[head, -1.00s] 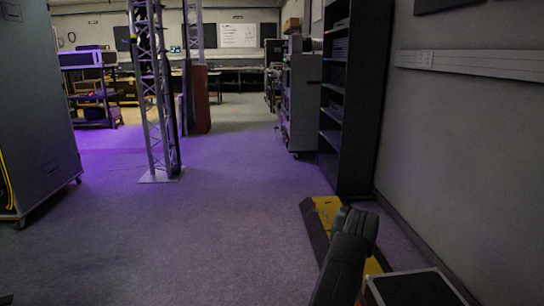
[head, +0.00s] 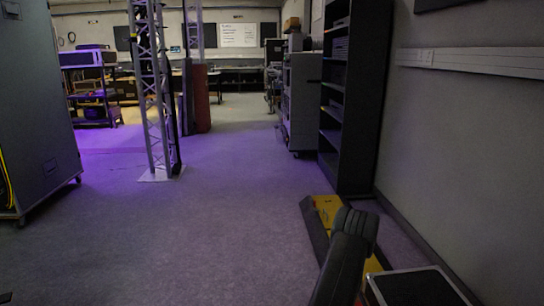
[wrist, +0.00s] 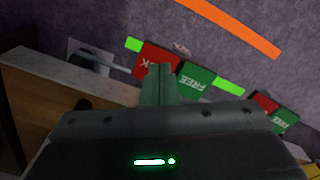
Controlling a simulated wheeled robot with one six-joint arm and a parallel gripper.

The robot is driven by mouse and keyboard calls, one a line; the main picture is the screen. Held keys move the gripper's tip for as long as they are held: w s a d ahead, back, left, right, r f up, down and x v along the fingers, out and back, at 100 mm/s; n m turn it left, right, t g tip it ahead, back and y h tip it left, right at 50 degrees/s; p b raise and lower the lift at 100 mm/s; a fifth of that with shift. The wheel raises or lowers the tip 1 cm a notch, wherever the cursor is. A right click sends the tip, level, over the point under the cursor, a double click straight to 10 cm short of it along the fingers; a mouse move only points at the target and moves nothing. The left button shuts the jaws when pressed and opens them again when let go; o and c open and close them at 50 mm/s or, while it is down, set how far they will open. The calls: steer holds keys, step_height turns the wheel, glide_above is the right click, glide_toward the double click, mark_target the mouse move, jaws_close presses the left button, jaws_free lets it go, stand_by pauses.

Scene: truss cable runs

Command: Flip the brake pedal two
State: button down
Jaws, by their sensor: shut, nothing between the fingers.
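In the wrist view, a red plate (wrist: 155,62) and a green plate (wrist: 196,82) marked FREE lie side by side, with pale lettering partly hidden on the red one. A second red and green pair (wrist: 280,119), also marked FREE, sits at the right. The labels appear upside down. I cannot tell which pair belongs to brake pedal two. My gripper (wrist: 158,76) is shut and empty, its fingertips in front of the seam between the first red and green plates. Contact cannot be told. The pedals are not clear in the head view.
A wooden panel (wrist: 50,95) runs along the left in the wrist view. An orange strip (wrist: 230,27) marks the floor. In the head view, a black shelf (head: 350,110) and wall stand right, a truss (head: 158,100) stands left of middle.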

steer(key=shift+r+p, duration=1.7)
steer(key=shift+r, duration=1.8)
steer(key=shift+f, duration=0.2)
step_height(320, 180, down, 7)
steer(key=b, duration=0.3)
steer(key=shift+r+b, duration=0.1)
steer(key=shift+b, duration=0.2)
steer(key=shift+r, duration=0.1)
